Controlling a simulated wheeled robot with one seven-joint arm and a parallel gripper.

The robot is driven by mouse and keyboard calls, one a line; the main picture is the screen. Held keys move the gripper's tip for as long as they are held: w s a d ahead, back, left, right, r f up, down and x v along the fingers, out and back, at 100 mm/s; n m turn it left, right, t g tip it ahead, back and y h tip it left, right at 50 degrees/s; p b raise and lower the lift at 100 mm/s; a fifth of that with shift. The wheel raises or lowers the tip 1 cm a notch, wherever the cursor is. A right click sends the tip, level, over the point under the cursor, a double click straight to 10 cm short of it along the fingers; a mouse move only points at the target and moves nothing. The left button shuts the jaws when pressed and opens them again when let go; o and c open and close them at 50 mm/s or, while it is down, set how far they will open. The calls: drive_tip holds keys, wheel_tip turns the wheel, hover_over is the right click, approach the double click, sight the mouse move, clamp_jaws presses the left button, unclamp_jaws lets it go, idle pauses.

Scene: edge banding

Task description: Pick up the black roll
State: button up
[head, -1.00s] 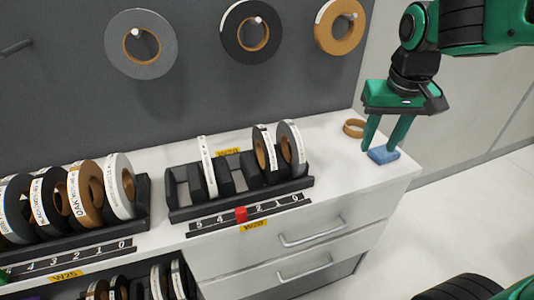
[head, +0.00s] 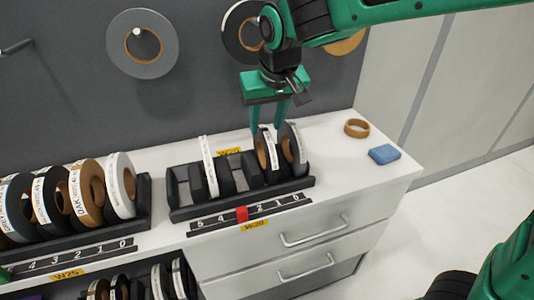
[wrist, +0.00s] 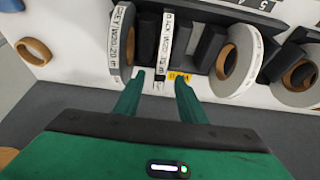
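The black roll (head: 260,150) stands upright in the right-hand black rack, with a white label strip on its rim. In the wrist view the black roll (wrist: 150,35) is just ahead of my fingertips. My gripper (head: 267,127) is open, pointing down just above this roll. In the wrist view the two fingers of my gripper (wrist: 160,78) are apart, with nothing held between them. Whether the fingertips overlap the roll's rim, I cannot tell.
A grey roll (head: 295,150) stands close on the right of the black one. A tan ring (head: 357,128) and blue block (head: 384,154) lie on the right countertop. Rolls hang on the wall behind.

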sight(266, 131)
drive_tip(key=shift+x, duration=2.7)
drive_tip(key=shift+s+d+f, duration=0.1)
drive_tip(key=shift+s+d, duration=0.05)
clamp_jaws()
